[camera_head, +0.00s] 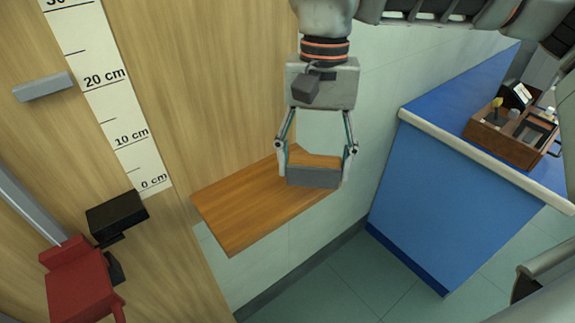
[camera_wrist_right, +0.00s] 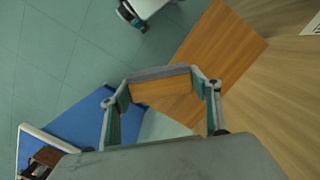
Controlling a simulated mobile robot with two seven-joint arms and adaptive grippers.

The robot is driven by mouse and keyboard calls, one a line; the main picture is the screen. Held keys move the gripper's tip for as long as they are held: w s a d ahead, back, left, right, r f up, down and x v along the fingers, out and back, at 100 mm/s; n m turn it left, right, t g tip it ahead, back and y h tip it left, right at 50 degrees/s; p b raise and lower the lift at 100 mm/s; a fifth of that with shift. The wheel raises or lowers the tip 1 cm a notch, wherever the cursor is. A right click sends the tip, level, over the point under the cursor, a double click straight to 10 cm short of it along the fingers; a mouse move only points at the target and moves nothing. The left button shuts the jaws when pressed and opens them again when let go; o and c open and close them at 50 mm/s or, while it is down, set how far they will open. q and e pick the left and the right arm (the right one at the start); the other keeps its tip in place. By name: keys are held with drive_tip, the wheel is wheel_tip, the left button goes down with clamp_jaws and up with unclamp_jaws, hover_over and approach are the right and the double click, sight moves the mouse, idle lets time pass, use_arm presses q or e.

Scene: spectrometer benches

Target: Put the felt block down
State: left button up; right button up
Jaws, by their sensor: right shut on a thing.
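The felt block (camera_head: 313,176) has a wooden back and a grey felt face. My right gripper (camera_head: 317,160) is shut on it, one finger at each end, and holds it over or on the wooden shelf (camera_head: 235,217). I cannot tell whether the block touches the shelf. In the right wrist view the block (camera_wrist_right: 165,86) sits between the fingertips of the gripper (camera_wrist_right: 163,90), with the shelf (camera_wrist_right: 222,50) behind it. My left gripper does not show in either view.
A wooden wall panel with a centimetre scale (camera_head: 118,110) stands at left, with a black box (camera_head: 117,215) and a red object (camera_head: 78,285) below. A blue counter (camera_head: 440,150) at right bears a brown caddy (camera_head: 505,142). The shelf's left part is clear.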

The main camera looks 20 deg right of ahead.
drive_tip(key=w, duration=0.2)
drive_tip(key=w+a+f, duration=0.1)
drive_tip(key=w, duration=0.1)
drive_tip(key=w+a+f, duration=0.1)
drive_tip(key=w, duration=0.1)
drive_tip(key=shift+w+a+f, duration=0.15)
drive_tip(key=shift+w+a, duration=0.1)
drive_tip(key=shift+d+f, duration=0.1)
drive_tip(key=shift+f, duration=0.4)
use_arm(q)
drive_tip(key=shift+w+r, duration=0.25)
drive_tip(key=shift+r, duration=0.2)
use_arm(e)
drive_tip(key=shift+w+f, duration=0.15)
drive_tip(key=shift+f, duration=0.8)
drive_tip(key=shift+w+f, duration=0.1)
drive_tip(key=shift+f, duration=0.8)
drive_tip(key=o, duration=1)
drive_tip(key=shift+f, duration=0.15)
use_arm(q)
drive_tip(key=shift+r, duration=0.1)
